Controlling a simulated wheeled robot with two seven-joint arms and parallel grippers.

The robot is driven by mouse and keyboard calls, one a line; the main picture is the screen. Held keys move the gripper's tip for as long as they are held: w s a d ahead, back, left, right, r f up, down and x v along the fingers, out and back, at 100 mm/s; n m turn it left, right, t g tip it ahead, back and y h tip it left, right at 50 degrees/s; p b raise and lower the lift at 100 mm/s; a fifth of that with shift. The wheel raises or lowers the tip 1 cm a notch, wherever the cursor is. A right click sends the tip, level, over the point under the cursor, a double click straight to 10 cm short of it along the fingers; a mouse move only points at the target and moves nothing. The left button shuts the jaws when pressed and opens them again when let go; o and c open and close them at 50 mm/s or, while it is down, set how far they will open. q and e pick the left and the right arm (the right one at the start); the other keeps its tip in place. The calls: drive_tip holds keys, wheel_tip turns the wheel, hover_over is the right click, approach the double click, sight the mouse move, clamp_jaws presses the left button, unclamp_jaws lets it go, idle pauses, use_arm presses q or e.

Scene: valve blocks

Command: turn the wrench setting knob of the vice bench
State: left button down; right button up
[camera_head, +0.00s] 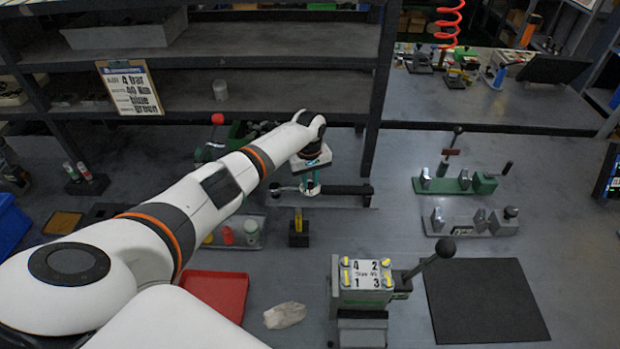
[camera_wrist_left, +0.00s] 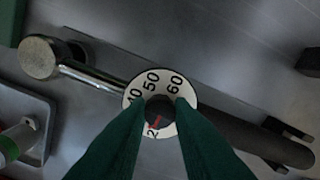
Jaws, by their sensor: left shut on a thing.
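The wrench lies across a grey holder on the bench, with its black handle (camera_head: 345,189) to the right and its steel head to the left. The wrist view shows the steel head (camera_wrist_left: 40,57) and the handle (camera_wrist_left: 265,138). The white setting dial (camera_wrist_left: 150,83) has black numbers, 50 and 60 readable. Its dark centre knob (camera_wrist_left: 158,112) bears a red mark. My left gripper (camera_head: 311,187) reaches down over the dial from above. In the wrist view its dark green fingers (camera_wrist_left: 160,125) are shut on the knob and hide the dial's lower part. My right gripper is not in view.
A valve block with a numbered plate (camera_head: 367,273) and a black-balled lever stands in front. A red tray (camera_head: 217,293), a white cloth (camera_head: 285,315) and a black mat (camera_head: 485,300) lie nearby. Shelves (camera_head: 250,90) rise behind. Clamp fixtures (camera_head: 455,183) stand to the right.

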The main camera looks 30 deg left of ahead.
use_arm(q)
drive_tip(key=m, duration=0.3)
drive_tip(key=shift+m, duration=0.3)
drive_tip(key=m, duration=0.4)
drive_tip(key=shift+m+p, duration=0.3)
drive_tip(key=shift+p, duration=0.05)
drive_tip(key=m, duration=0.8)
drive_tip(key=shift+w+m, duration=0.1)
drive_tip(key=shift+m, duration=0.2)
drive_tip(key=shift+r, duration=0.1)
drive_tip(key=c, duration=1.3)
unclamp_jaws()
